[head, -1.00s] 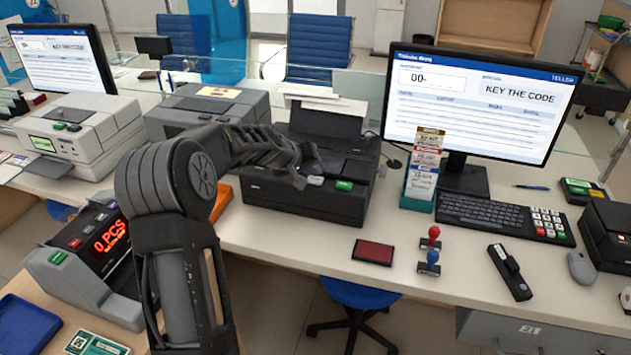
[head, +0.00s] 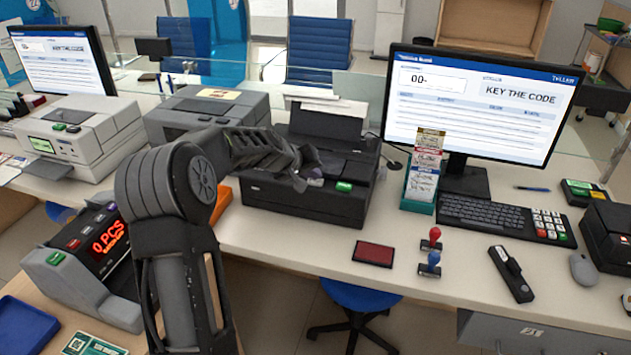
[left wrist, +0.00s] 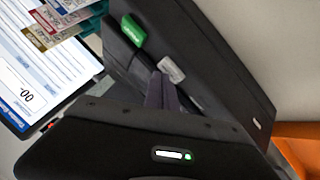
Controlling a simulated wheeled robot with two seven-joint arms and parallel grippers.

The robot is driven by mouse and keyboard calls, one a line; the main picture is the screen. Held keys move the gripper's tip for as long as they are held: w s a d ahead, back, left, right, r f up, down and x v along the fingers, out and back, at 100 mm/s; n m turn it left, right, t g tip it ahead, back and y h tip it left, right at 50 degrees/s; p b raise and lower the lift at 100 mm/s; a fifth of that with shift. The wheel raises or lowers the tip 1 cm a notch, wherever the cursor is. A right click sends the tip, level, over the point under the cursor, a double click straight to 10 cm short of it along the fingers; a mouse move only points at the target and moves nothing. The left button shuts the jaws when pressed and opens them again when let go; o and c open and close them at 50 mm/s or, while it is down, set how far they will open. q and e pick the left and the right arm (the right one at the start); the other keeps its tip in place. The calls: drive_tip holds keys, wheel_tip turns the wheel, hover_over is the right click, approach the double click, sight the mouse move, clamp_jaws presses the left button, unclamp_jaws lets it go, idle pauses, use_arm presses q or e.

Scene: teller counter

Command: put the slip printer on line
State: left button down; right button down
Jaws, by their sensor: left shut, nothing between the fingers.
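The black slip printer (head: 305,203) stands on the counter, left of the large monitor. Its front edge carries a green key (head: 344,186), which also shows in the left wrist view (left wrist: 133,30). A pale grey key (left wrist: 171,69) sits beside the green one. My left gripper (head: 310,170) is over the printer's front part, shut and empty. Its dark fingertips (left wrist: 162,90) appear close to the grey key in the left wrist view; I cannot tell whether they touch it. In the head view the gripper partly hides the grey key. My right gripper is out of view.
The monitor (head: 480,108) reads "KEY THE CODE" and "00-". A keypad (head: 546,224) adjoins the keyboard (head: 485,213). A slip holder (head: 418,190) stands right of the printer. A grey machine (head: 205,112) stands behind my arm.

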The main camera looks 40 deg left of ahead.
sight(314, 182)
use_arm(q)
drive_tip(key=shift+f, duration=0.25)
drive_tip(key=shift+r, duration=0.15)
idle(0.4)
drive_tip(key=shift+r+p, duration=0.3)
drive_tip(key=shift+r, duration=0.45)
drive_tip(key=shift+r+p, duration=1.75)
drive_tip(key=shift+r, duration=0.8)
